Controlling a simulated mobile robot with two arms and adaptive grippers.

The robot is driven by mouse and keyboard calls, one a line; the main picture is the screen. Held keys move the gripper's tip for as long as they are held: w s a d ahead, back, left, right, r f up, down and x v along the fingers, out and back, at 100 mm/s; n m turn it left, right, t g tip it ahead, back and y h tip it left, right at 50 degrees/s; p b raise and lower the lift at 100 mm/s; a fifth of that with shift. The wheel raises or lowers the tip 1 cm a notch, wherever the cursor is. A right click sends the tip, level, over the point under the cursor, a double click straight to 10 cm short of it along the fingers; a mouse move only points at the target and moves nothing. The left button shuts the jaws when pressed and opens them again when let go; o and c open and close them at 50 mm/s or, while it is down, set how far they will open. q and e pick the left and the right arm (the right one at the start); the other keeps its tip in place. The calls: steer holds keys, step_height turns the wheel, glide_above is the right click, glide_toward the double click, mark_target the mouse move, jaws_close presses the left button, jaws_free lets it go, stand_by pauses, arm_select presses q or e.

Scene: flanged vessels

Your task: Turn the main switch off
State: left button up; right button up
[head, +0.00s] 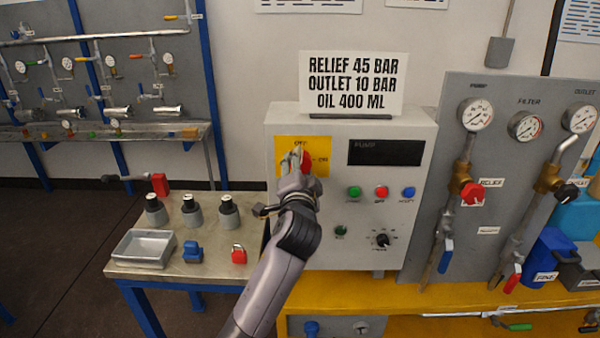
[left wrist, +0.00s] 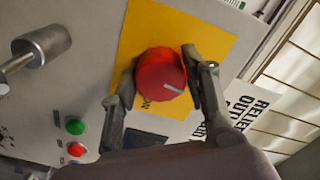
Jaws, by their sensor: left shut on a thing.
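The main switch is a round red knob on a yellow plate (head: 288,145), at the upper left of the grey control box. In the head view "OFF" is lettered above the knob (head: 307,157) and "ON" to its right. My left gripper (head: 297,158) reaches it from below and hides part of it. In the left wrist view the gripper's fingers (left wrist: 161,73) are shut on opposite sides of the red knob (left wrist: 158,76). The white mark on the knob points right there, slightly down, roughly along the plate's edge. The "ON" letters show below the knob. My right gripper is not in view.
A sign (head: 353,84) stands on the control box (head: 320,222). Green, red and blue buttons (head: 381,191) and a small black selector (head: 382,240) sit right of my arm. Left is a side table with a tray (head: 142,262), dark-capped vessels and a red padlock (head: 238,255).

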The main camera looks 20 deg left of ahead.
arm_select(q)
steer(key=shift+f+n, duration=0.15)
steer(key=shift+n, duration=0.45)
steer(key=shift+b, duration=0.3)
steer(key=o, duration=1.2)
steer(key=shift+c, duration=0.2)
steer(key=v, duration=1.2)
